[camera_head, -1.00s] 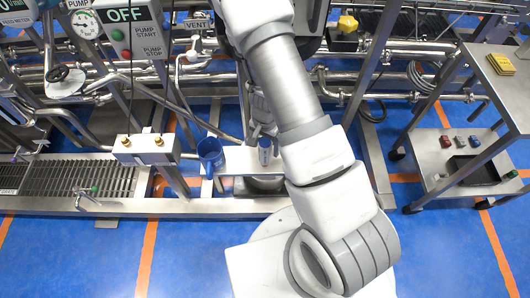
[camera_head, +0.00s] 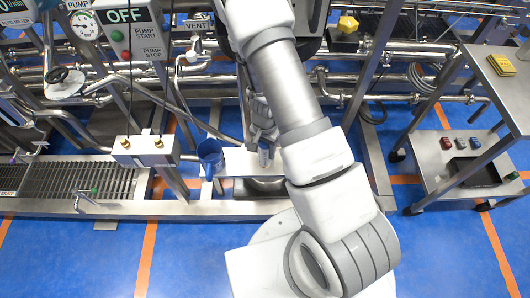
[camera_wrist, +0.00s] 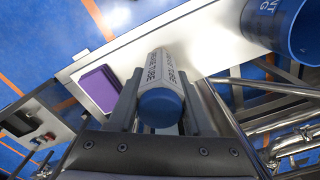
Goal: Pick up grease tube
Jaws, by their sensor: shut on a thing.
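The grease tube (camera_wrist: 160,85) is pale grey with dark lettering and a blue end. My gripper (camera_wrist: 160,110) is shut on it, with one finger on each side of the tube. In the head view the tube (camera_head: 264,157) shows just below my gripper (camera_head: 262,137), partly hidden by my arm. It is over or beside a pale shelf (camera_head: 237,160); I cannot tell whether it touches the shelf.
A blue cup-like container (camera_head: 210,156) stands left of the tube; it also shows in the wrist view (camera_wrist: 283,20). A purple tray (camera_wrist: 99,90) lies on the shelf. Steel pipes (camera_head: 405,53) run behind. A steel cart (camera_head: 440,160) stands at right.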

